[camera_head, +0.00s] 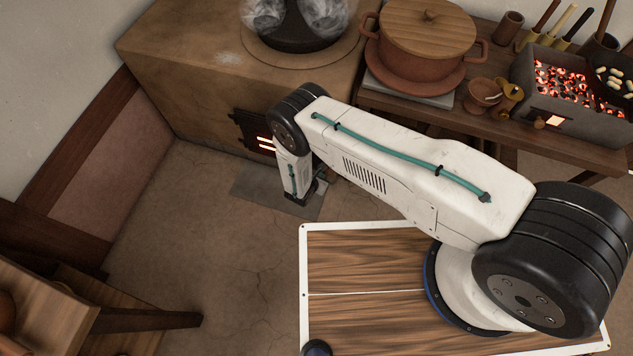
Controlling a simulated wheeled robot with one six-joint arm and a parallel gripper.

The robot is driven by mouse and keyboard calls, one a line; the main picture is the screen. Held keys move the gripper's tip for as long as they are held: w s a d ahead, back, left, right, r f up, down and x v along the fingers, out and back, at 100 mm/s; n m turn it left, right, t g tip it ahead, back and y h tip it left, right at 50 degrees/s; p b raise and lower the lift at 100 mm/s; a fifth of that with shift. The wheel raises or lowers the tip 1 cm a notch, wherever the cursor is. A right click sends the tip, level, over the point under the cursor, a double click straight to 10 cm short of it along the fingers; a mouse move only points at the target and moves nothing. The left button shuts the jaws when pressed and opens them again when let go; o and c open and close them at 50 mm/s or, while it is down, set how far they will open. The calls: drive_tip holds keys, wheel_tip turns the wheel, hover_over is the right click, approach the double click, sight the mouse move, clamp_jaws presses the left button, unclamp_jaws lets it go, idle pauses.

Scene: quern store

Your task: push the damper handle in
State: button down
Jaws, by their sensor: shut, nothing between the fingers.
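A small round wooden knob (540,123), which looks like the damper handle, sticks out from the front of the grey charcoal brazier (585,130), beside a small glowing opening. How far it stands out is hard to tell from above. My gripper (318,186) is the dark end below my forearm, low in front of the clay stove. It is shut and empty, mostly hidden by my arm, with its fingers not clearly seen. It is well to the left of the knob, lower than it and apart from it.
The wooden bench (430,109) carries the brazier, a lidded clay pot (425,50), and small cups near the knob (485,93). The stove (200,75) has a glowing fire door (250,130). A wooden table (60,290) stands lower left.

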drive_tip(key=shift+w, duration=0.1)
drive_tip(key=w, duration=0.1)
drive_tip(key=w+d, duration=0.1)
drive_tip(key=w, duration=0.1)
drive_tip(key=shift+w+d+r, duration=0.1)
drive_tip(key=shift+w+d, duration=0.05)
drive_tip(key=shift+w, duration=0.05)
idle(0.3)
drive_tip(key=s+a+r, duration=0.6)
drive_tip(key=s, duration=0.4)
drive_tip(key=shift+r, duration=0.4)
